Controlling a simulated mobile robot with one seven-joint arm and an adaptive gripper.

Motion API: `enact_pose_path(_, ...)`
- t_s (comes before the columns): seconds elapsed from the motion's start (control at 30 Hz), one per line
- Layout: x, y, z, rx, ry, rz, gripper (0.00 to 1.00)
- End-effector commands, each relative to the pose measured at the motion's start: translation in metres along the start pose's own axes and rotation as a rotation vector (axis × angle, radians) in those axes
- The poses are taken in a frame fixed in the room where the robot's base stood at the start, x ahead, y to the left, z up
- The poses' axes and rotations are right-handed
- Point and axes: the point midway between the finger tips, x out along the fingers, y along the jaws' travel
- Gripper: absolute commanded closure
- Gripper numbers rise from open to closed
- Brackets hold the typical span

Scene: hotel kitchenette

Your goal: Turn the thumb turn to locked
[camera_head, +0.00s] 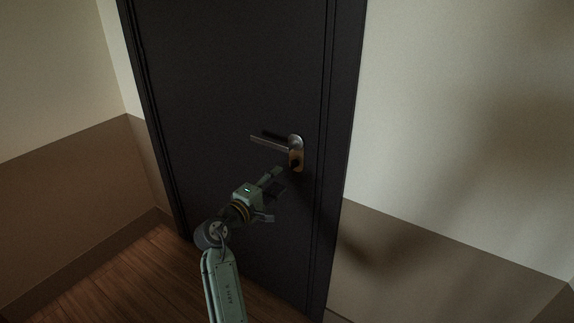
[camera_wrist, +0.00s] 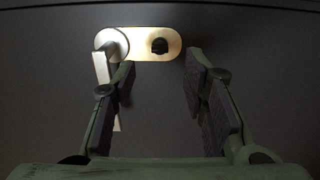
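The thumb turn (camera_wrist: 159,46) is a small dark knob on a brass-coloured plate (camera_wrist: 143,45) in the wrist view. In the head view the thumb turn (camera_head: 295,163) sits at the lower end of the plate, below the lever handle (camera_head: 270,140). My gripper (camera_wrist: 160,67) is open, with its two fingers apart and nothing between them. In the wrist view the knob shows between the fingertips, a little nearer the right one. My gripper (camera_head: 280,180) is close to the door, just below and left of the knob in the head view. Contact cannot be told.
The dark door (camera_head: 220,80) is closed in its frame. The lever handle (camera_wrist: 110,50) stands beside the left finger in the wrist view and is partly hidden by it. Walls flank the door, and the wooden floor (camera_head: 150,275) is clear at lower left.

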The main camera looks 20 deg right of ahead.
Motion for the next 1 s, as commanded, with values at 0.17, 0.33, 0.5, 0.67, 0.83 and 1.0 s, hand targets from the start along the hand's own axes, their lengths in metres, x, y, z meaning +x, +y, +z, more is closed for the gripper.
enact_pose_path(0.17,0.037,0.003,0.000,0.001,-0.002,-0.001,0.60)
enact_pose_path(0.33,0.063,0.003,-0.001,0.001,0.001,0.000,0.60)
enact_pose_path(0.5,0.076,0.001,-0.001,0.003,0.003,0.000,0.60)
enact_pose_path(0.67,0.078,0.001,-0.001,0.003,0.003,0.000,0.60)
enact_pose_path(0.83,0.078,0.001,-0.001,0.003,0.003,0.000,0.61)
enact_pose_path(1.0,0.078,0.001,-0.001,0.003,0.003,0.000,0.73)
